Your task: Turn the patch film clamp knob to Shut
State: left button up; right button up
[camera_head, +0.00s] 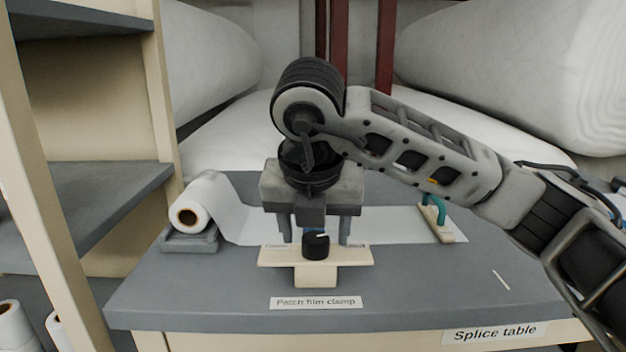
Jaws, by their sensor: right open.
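The patch film clamp is a cream block (315,273) near the front of the grey splice table (200,290), with a label reading "Patch film clamp" (316,303) below it. Its black knob (316,246) has a white pointer mark on top, turned toward the right. The lettering on the clamp behind the knob is partly hidden and too small to read. My right gripper (316,236) points down over the clamp, open, with one finger on each side of the knob and a gap showing. I cannot tell whether a finger touches it. My left gripper is out of view.
A white film roll (190,215) sits in a grey holder at the table's left, its film running right beneath my gripper. Beige shelving (165,100) borders the left; large white rolls (530,65) lie behind.

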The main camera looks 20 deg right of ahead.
jog(key=p+v, duration=0.2)
jog(key=v, duration=1.2)
jog(key=shift+s+r, duration=0.25)
jog(key=shift+a, duration=0.1)
